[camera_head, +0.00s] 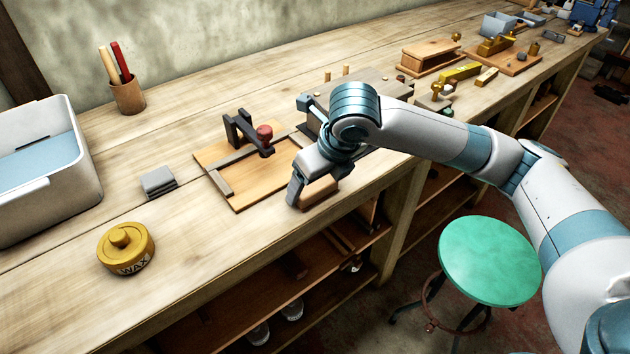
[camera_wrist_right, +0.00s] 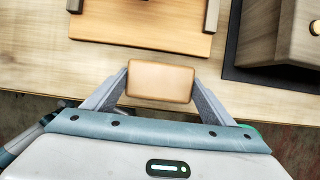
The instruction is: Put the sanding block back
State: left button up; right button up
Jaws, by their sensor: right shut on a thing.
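The sanding block, a tan block with rounded edges (camera_wrist_right: 160,82), sits between the two fingers of my right gripper (camera_head: 314,192), which is shut on it. In the head view the block (camera_head: 322,198) shows partly behind a finger, near the bench's front edge, just right of a wooden board with a dark raised frame and a red knob (camera_head: 264,134). Whether it touches the bench top is hard to tell. My left gripper is not in view.
The wooden board (camera_head: 235,196) also shows in the wrist view (camera_wrist_right: 140,40). A grey box on a dark mat (camera_wrist_right: 268,45) stands to its right. A yellow wax tin (camera_head: 126,250), a grey block (camera_head: 158,182) and a white bin (camera_head: 75,195) are left. A green stool (camera_head: 490,258) stands below.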

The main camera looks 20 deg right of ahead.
aim_at(320, 188)
jog(key=o, duration=1)
jog(key=shift+f, duration=0.1)
jog(key=shift+s+r, duration=0.1)
jog(key=shift+r, duration=0.35)
jog(key=v, duration=0.3)
jog(key=shift+r, duration=0.25)
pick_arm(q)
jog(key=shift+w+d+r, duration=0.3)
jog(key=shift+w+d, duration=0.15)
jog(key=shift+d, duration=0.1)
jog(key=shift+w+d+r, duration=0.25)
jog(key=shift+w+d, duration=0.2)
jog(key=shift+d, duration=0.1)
pick_arm(e)
jog(key=v, duration=0.7)
jog(key=shift+s+r, duration=0.2)
jog(key=shift+r, duration=0.15)
